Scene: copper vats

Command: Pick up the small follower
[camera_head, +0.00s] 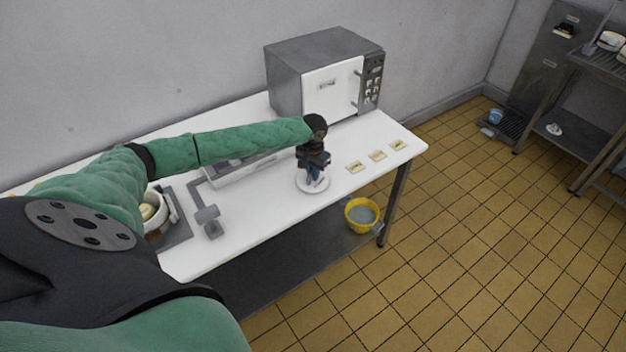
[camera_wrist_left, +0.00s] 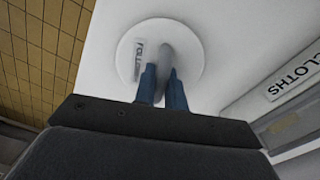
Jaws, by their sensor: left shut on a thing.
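The small follower is a white round disc (camera_wrist_left: 186,37) with a short grey upright handle (camera_wrist_left: 165,60) and a label on top, partly readable as "FOLL". In the head view the disc (camera_head: 313,186) is at the white table's front edge, under my left gripper (camera_head: 315,178). In the left wrist view my left gripper (camera_wrist_left: 162,86) points down with its two blue fingers shut on the handle. I cannot tell whether the disc touches the table. My right gripper is not in view.
A grey microwave (camera_head: 325,75) stands behind. Three small labels (camera_head: 377,155) lie to the right on the white table (camera_head: 270,208). A tray marked "CLOTHS" (camera_wrist_left: 290,80) is beside the disc. A scale-like device (camera_head: 209,221) and pot (camera_head: 154,212) are left. A yellow bucket (camera_head: 361,215) is below.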

